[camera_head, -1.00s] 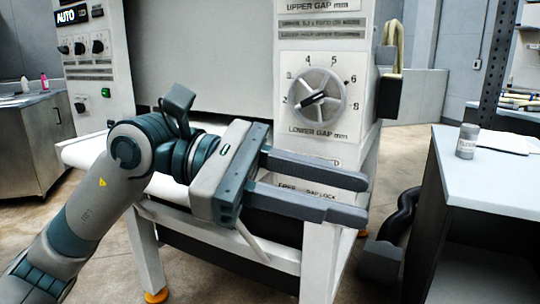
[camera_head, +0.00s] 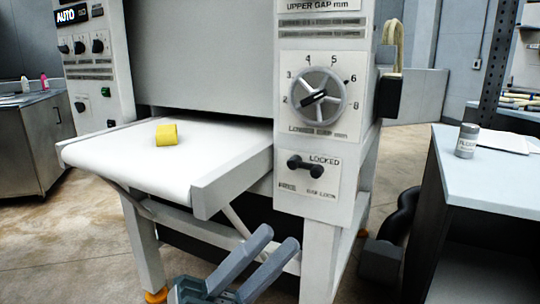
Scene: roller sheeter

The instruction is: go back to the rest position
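My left gripper (camera_head: 262,257) shows at the bottom centre of the head view, low in front of the roller sheeter (camera_head: 318,210). Its two fingers are apart with nothing between them, and it touches nothing I can see. The lower gap dial (camera_head: 319,96) on the sheeter's front panel has its black pointer slanting up to the right. Below it is the gap lock handle (camera_head: 307,173), a black bar lying near the word LOCKED. My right gripper is not in view.
A white side table (camera_head: 490,182) with a grey jar (camera_head: 467,141) stands at the right. A metal cabinet (camera_head: 22,150) is at the far left. Open floor (camera_head: 70,240) lies at the lower left.

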